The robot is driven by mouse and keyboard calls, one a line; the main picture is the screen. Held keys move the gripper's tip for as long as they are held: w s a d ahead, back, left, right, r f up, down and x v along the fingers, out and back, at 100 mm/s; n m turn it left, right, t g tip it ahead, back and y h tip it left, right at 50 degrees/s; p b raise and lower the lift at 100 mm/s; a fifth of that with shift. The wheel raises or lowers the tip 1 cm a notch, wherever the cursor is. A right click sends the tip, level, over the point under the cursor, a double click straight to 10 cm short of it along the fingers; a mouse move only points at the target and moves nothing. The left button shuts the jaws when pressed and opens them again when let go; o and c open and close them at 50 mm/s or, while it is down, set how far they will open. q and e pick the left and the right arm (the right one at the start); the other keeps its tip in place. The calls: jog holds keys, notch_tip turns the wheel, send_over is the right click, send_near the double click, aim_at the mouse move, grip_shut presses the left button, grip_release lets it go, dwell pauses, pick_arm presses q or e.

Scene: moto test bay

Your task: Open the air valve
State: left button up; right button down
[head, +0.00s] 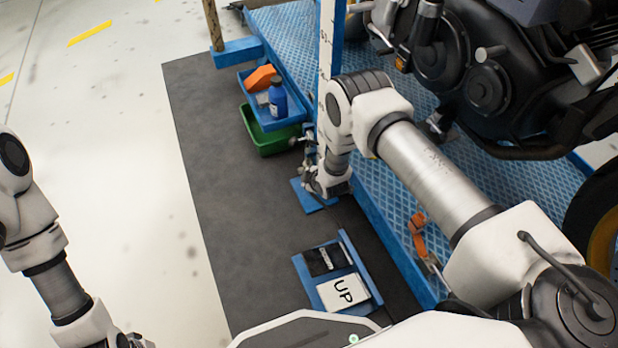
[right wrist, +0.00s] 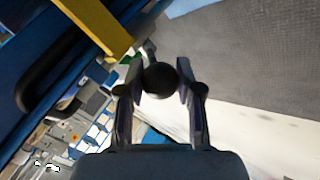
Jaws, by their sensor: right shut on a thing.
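My right gripper (right wrist: 160,88) has both fingers around a round black knob (right wrist: 160,78) in the right wrist view. The knob sits between the fingertips, with a thin light stem showing just behind it. In the head view my right gripper (head: 310,172) is low beside the blue-and-white post, at the near left side of the lift. Small metal fittings (head: 299,140) show just above it. The valve body and the lever's angle are mostly hidden there by my wrist. My left arm is at the left edge, and its gripper is not clearly in view.
A blue tray (head: 262,122) with a blue bottle (head: 278,100) and an orange item stands above a green bin (head: 270,142). A pedal panel marked UP (head: 343,291) lies on the dark mat (head: 225,190). A motorcycle stands on the blue lift (head: 290,35). A yellow bar (right wrist: 100,25) passes near my right fingers.

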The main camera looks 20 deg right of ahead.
jog(key=c, duration=0.7)
grip_release()
jog(key=shift+c, duration=0.2)
jog(key=v, duration=1.2)
jog(key=shift+c, duration=0.3)
